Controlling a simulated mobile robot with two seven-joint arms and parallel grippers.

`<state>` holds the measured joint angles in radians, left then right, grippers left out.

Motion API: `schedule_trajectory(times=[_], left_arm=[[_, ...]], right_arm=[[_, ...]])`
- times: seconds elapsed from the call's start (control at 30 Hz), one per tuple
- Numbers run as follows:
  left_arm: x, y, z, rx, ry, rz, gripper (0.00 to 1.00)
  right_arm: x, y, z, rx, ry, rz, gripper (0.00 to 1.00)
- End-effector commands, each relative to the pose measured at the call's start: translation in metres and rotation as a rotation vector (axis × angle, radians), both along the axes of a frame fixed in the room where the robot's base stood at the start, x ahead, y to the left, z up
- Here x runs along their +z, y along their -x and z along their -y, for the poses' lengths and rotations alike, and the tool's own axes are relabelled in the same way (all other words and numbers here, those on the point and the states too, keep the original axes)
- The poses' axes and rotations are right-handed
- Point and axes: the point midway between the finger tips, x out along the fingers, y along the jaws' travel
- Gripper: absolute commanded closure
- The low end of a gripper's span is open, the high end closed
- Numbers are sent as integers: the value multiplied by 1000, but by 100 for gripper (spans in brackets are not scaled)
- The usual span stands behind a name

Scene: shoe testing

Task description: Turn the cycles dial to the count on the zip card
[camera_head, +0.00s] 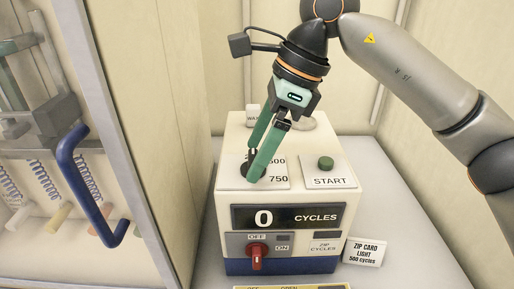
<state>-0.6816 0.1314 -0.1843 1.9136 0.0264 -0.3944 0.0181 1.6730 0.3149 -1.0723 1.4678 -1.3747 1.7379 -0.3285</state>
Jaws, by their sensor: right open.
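The control box (350,205) stands on the bench with a sloped top panel. The cycles dial (246,168) is a dark knob at the panel's left, mostly hidden by my gripper; where it points cannot be seen. Labels 500 and 750 show to its right. My right gripper (254,166) has its green fingers down at the dial, open; whether they touch it is unclear. The display (290,217) reads 0 CYCLES. The zip card (364,252) reads "ZIP CARD LIGHT 500 cycles" and stands at the box's front right. My left gripper is out of view.
A green START button (326,163) sits on the panel's right. A red OFF/ON switch (257,256) is on the box's front. A blue handle (90,190) and a spring rig stand at the left, past a frame post. The bench right of the box is mostly clear.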

Motion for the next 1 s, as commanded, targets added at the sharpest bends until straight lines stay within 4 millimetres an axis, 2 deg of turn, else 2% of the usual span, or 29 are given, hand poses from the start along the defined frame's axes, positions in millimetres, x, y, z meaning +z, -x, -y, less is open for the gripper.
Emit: schedule_trajectory(times=[0.33, 1.0], left_arm=[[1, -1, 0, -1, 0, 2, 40], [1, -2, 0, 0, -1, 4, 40]], right_arm=[[-4, 0, -2, 0, 0, 0, 10], [-4, 0, -2, 0, 0, 0, 85]])
